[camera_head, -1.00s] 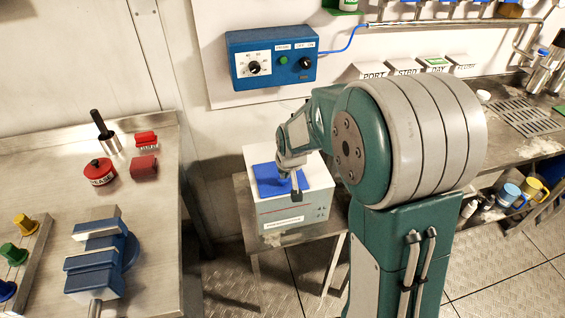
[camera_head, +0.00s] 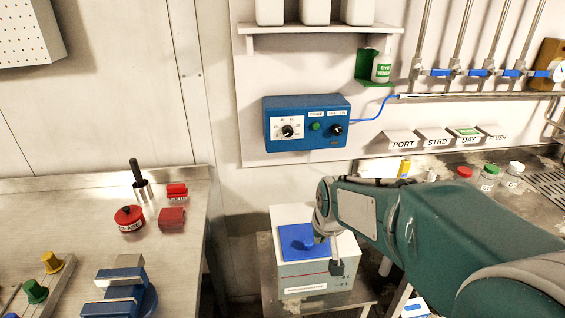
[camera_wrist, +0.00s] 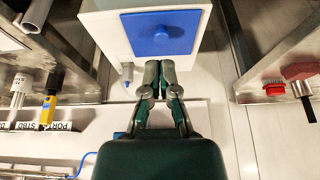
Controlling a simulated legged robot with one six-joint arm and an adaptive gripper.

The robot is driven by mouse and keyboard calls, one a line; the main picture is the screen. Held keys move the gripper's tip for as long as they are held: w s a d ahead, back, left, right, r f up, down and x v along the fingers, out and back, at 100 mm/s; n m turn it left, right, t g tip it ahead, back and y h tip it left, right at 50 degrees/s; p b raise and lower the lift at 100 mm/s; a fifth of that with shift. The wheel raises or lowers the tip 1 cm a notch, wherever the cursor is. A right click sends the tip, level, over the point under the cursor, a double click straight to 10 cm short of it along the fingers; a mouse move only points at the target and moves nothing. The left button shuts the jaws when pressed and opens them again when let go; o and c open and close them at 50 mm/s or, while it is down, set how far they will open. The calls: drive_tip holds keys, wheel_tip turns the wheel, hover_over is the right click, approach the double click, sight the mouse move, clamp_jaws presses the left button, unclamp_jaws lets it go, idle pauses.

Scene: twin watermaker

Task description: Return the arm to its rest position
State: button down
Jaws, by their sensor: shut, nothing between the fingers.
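My gripper (camera_wrist: 160,72) shows in the wrist view with its two fingers together and nothing between them. In the body camera view my green arm reaches in from the lower right, and my gripper (camera_head: 337,266) hangs at its end in front of the white box (camera_head: 303,277) with a blue lid patch (camera_head: 299,238). In the wrist view the white box (camera_wrist: 107,36) and its blue patch (camera_wrist: 160,33) lie just beyond the fingertips. I cannot tell whether the fingers touch the box. My arm hides part of the bench behind it.
A steel bench (camera_head: 190,245) at left holds a red can (camera_head: 129,218), red blocks and a blue vise (camera_head: 118,290). A blue control box (camera_head: 308,123) is on the wall. Bottles (camera_head: 488,178) stand on the right bench.

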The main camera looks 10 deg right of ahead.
drive_tip(key=s+r, duration=0.4)
drive_tip(key=s, duration=0.5)
drive_tip(key=s+r+t, duration=0.1)
drive_tip(key=s+r, duration=0.2)
drive_tip(key=s, duration=0.6)
drive_tip(key=shift+s+r, duration=0.4)
